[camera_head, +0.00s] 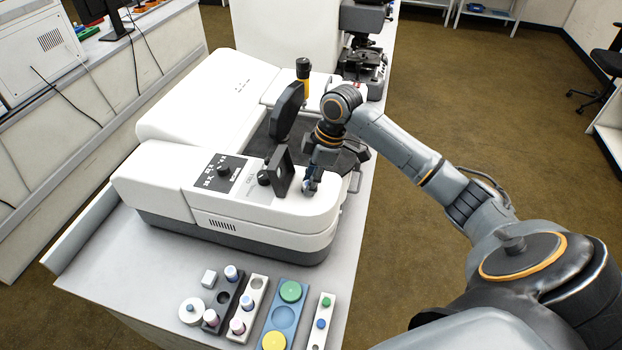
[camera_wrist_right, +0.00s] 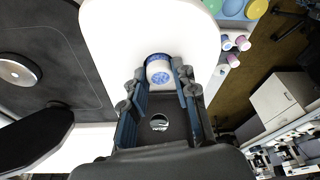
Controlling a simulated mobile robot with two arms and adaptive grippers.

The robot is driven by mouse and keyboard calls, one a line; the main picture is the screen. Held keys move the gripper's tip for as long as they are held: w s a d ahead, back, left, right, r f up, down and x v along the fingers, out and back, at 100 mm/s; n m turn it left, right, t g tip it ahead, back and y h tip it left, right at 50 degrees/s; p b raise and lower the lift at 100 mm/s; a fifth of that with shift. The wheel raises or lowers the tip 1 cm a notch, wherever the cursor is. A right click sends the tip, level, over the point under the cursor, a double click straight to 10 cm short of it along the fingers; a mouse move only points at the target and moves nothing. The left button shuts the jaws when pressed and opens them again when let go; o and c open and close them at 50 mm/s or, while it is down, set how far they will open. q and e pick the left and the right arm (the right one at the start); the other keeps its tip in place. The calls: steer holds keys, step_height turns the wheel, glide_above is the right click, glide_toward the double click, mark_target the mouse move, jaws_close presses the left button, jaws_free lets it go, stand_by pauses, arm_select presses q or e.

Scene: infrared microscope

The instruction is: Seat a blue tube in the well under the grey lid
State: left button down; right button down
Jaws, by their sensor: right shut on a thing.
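My right gripper (camera_head: 310,186) is low over the front right part of the white microscope (camera_head: 290,212). In the right wrist view its two fingers (camera_wrist_right: 160,76) are shut on a blue-capped tube (camera_wrist_right: 158,66) with a pale body. The tube is at the fingertips, in front of the white housing; its lower end and any well beneath are hidden. A dark grey square plate (camera_head: 281,170) stands upright just left of the gripper. A dark grey rounded lid (camera_head: 286,110) stands raised further back. I cannot tell which covers the well. My left gripper is not in view.
The table's right edge is close.

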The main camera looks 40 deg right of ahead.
steer(key=shift+f, duration=0.15)
stand_by(0.4)
steer(key=c, duration=0.6)
jaws_free()
steer(key=shift+o, duration=0.2)
step_height(320, 180, up, 5)
steer(key=p, duration=0.5)
steer(key=shift+f, duration=0.1)
steer(key=shift+r, duration=1.1)
steer(key=shift+f, duration=0.1)
